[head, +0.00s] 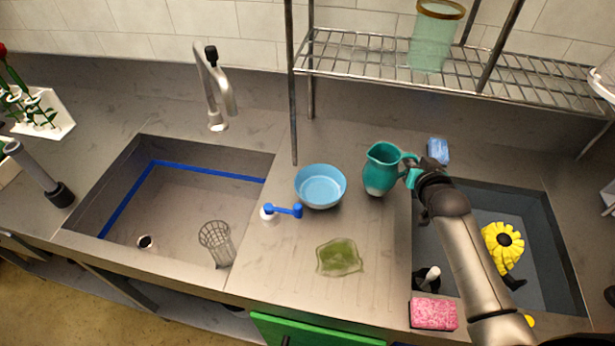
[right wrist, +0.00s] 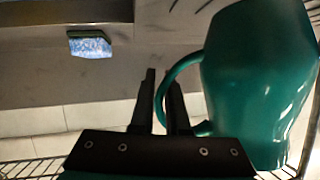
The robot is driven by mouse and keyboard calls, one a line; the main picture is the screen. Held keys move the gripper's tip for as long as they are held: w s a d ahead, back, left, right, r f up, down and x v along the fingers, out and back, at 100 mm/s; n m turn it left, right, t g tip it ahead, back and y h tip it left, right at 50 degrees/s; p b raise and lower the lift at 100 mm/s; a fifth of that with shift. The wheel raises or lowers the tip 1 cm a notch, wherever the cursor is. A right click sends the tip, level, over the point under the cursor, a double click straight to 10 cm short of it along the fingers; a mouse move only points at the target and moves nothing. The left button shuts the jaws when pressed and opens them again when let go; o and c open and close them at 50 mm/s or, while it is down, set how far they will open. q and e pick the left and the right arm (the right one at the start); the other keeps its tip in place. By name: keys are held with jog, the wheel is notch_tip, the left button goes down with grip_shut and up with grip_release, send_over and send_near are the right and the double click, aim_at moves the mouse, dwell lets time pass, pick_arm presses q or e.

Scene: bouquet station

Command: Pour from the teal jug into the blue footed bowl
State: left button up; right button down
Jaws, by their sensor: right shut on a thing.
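The teal jug (head: 383,172) stands roughly upright to the right of the blue footed bowl (head: 320,187), its spout side toward the bowl. I cannot tell whether its base touches the counter. My right gripper (head: 415,176) is at the jug's right side, shut on the handle. In the right wrist view, the jug (right wrist: 255,85) fills the right side and its handle passes between the fingers of the gripper (right wrist: 162,92). The bowl is upright on the counter, and its foot is mostly hidden. My left gripper is not in view.
A blue sponge (head: 438,150) is behind my gripper. A wire rack (head: 450,75) overhangs the back. Sinks lie on both sides.

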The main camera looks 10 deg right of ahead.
aim_at(387, 146)
jog(key=shift+d+r, duration=0.1)
jog(key=shift+a+r+n+h, duration=0.5)
jog(key=shift+a+r+n, duration=0.1)
jog(key=shift+r, duration=0.25)
jog(key=shift+w+a+r+n+h+b, duration=0.1)
jog(key=shift+a+r+n+h+b, duration=0.3)
jog(key=shift+a+r+n+b, duration=0.25)
jog(key=a+r+n+b, duration=0.1)
jog(key=a+r+n+h+b, duration=0.1)
jog(key=a+r, duration=0.1)
jog(key=shift+w+r+t+h, duration=0.15)
jog(key=shift+w+t+h, duration=0.05)
jog(key=shift+t+h, duration=0.1)
jog(key=shift+a+r+n+b, duration=0.2)
jog(key=shift+n+b, duration=0.25)
jog(key=shift+a+f+n+h+b, duration=0.1)
jog(key=shift+a+n+h+b, duration=0.25)
jog(key=shift+b, duration=0.5)
jog(key=shift+w+a+r+n+h, duration=0.1)
jog(key=shift+a+r+n+h, duration=0.05)
jog(key=shift+r+n+h, duration=0.15)
pick_arm(q)
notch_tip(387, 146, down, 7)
jog(key=b, duration=0.1)
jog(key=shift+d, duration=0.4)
pick_arm(e)
jog(key=shift+a+r+n+t, duration=0.2)
jog(key=shift+n+t, duration=0.1)
jog(key=shift+n, duration=0.15)
